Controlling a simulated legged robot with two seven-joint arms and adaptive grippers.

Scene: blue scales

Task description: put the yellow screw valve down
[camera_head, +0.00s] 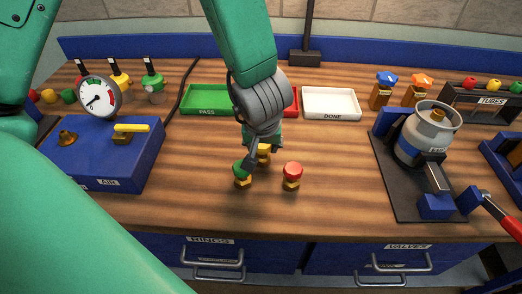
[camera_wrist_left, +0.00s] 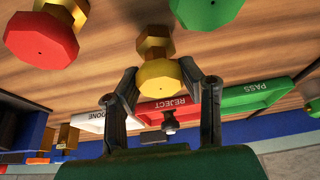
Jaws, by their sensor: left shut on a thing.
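The yellow screw valve (camera_wrist_left: 160,80), with a yellow knob and a brass body, is between the fingers of my left gripper (camera_wrist_left: 164,92), which is shut on it. In the head view the gripper (camera_head: 258,150) points down over the front middle of the table and hides part of the yellow valve (camera_head: 264,149). The valve's brass end is close to the wood; I cannot tell whether it touches. A green screw valve (camera_head: 241,169) stands just left of it and a red one (camera_head: 292,171) to the right. My right gripper is not in view.
Behind stand the green PASS tray (camera_head: 205,111), a mostly hidden red REJECT tray (camera_wrist_left: 166,103) and the white DONE tray (camera_head: 331,116). A blue gauge box (camera_head: 75,160) is at left. A black stand with a grey canister (camera_head: 420,140) is at right. Wood right of the red valve is clear.

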